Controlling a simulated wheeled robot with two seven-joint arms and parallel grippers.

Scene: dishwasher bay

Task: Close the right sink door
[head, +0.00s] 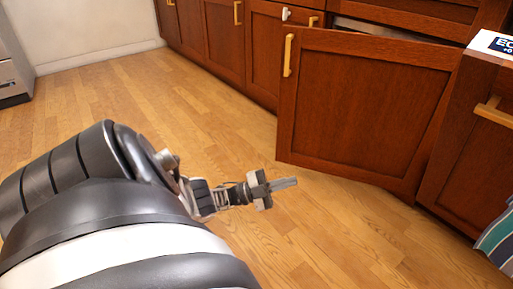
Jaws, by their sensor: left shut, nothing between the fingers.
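The right sink door (365,105) is a reddish-brown wood panel. It stands open, swung out from the cabinet row, with its hinge side at the right and its free edge at the left. A yellow vertical handle (288,55) sits near its upper left corner. A dark gap shows above the door, at the cabinet opening. My left gripper (284,184) is shut and empty. It appears in front of the door's lower left part, over the floor, and no contact with the door is visible. My right gripper is not in view.
Shut cabinet doors (224,45) with yellow handles run to the upper left. A front with a horizontal handle (494,112) is at the right, with a white labelled box (492,44) above it. A striped cloth (497,240) is at lower right. The wooden floor (120,95) is clear.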

